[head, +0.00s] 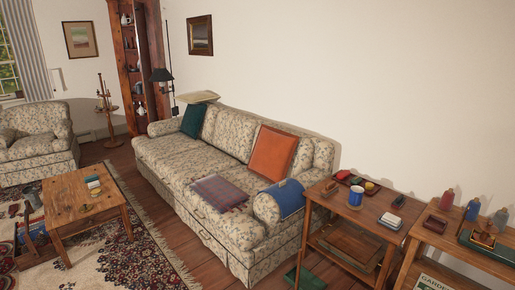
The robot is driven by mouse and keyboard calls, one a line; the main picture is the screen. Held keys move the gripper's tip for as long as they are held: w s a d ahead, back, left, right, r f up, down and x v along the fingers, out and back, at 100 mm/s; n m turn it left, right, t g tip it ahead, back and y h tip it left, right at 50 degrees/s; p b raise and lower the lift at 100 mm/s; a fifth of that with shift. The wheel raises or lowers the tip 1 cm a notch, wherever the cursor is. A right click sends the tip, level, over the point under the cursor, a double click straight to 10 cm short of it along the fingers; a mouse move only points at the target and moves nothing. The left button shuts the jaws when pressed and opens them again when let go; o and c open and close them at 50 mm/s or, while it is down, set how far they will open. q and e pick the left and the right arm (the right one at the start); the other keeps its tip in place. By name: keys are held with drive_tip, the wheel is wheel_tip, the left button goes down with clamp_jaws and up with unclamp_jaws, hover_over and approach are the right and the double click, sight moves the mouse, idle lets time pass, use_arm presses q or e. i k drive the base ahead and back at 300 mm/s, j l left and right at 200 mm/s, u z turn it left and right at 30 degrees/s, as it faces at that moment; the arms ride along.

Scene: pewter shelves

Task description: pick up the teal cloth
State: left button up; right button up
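A blue cloth (291,198) lies draped over the near arm of the floral sofa (205,155); its colour reads as blue rather than clear teal. A folded plaid cloth (218,191) in muted purple and red lies flat on the near seat. A dark teal item that looks like a cushion (193,119) leans at the sofa's far end. I cannot tell for sure which of these is the teal cloth. Neither of my grippers is in view.
A wooden side table (368,217) with a blue mug (356,196) stands right of the sofa's near arm. Another table (455,240) with bottles is further right. A coffee table (75,205) stands on the patterned rug (130,262) at left. A green object (305,280) is low at the bottom.

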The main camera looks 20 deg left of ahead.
sight(93, 177)
drive_tip(key=i+j+u, duration=0.2)
drive_tip(key=i+u, duration=0.2)
drive_tip(key=i+j+u, duration=0.1)
drive_tip(key=i+u, duration=0.75)
drive_tip(key=i+l+u, duration=0.15)
drive_tip(key=u, duration=0.25)
drive_tip(key=i+u, duration=0.2)
drive_tip(key=i, duration=0.35)
drive_tip(key=i+u, duration=0.15)
drive_tip(key=i, duration=0.4)
drive_tip(key=i+l+u, duration=0.2)
drive_tip(key=i, duration=0.4)
drive_tip(key=i+l+u, duration=0.15)
drive_tip(key=i, duration=0.4)
